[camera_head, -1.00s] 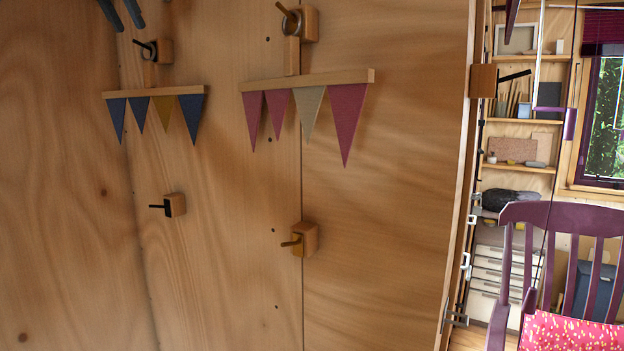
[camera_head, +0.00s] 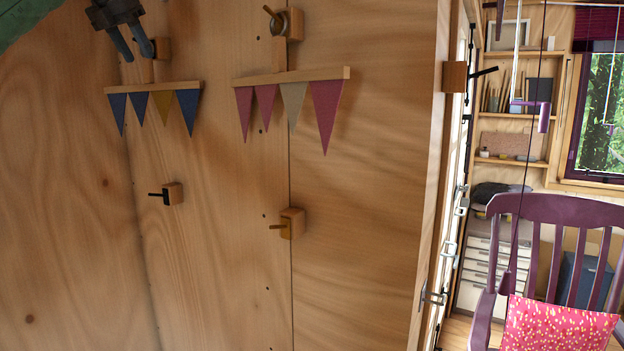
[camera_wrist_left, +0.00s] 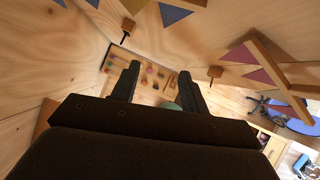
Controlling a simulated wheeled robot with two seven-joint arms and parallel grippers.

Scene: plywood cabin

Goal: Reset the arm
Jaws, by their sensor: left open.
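My left gripper (camera_head: 137,56) shows at the top left of the head view, open with nothing between its fingers. Its fingertips overlap the upper left wall peg (camera_head: 163,48) in the picture; I cannot tell if they touch. Below hangs a bunting (camera_head: 190,87) with blue and yellow flags. A second bunting (camera_head: 290,76) with pink and beige flags hangs to its right, under another peg (camera_head: 294,24). In the left wrist view the two dark fingers (camera_wrist_left: 159,76) stand apart. My right gripper is not in view.
Another peg (camera_head: 455,77) is at the panel's right edge. A purple chair (camera_head: 560,212) with a pink cushion (camera_head: 558,328) stands at right, before shelves and a window.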

